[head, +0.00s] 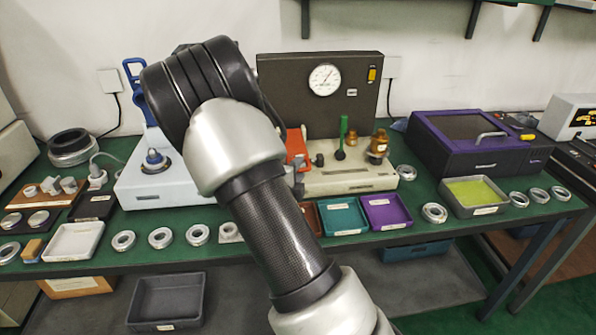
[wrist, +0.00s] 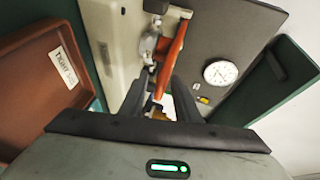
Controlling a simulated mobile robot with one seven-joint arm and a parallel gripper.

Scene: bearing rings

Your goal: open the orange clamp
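The orange clamp (head: 297,146) stands on the cream base of the gauge fixture in the head view, partly hidden behind my arm. In the wrist view its long orange handle (wrist: 171,55) runs from the upper middle down between my fingers, beside a silver metal part. My gripper (wrist: 161,82) has its two dark fingers apart, one on each side of the handle's lower part. I cannot tell whether either finger touches it.
The gauge fixture's dark back panel (head: 282,72) carries a round dial (head: 325,79). A green-knobbed post (head: 342,135) and a brass part (head: 378,146) stand right of the clamp. A brown tray (wrist: 28,92) marked "TIGHT" lies left in the wrist view. Teal (head: 343,217) and purple trays (head: 386,211) line the front.

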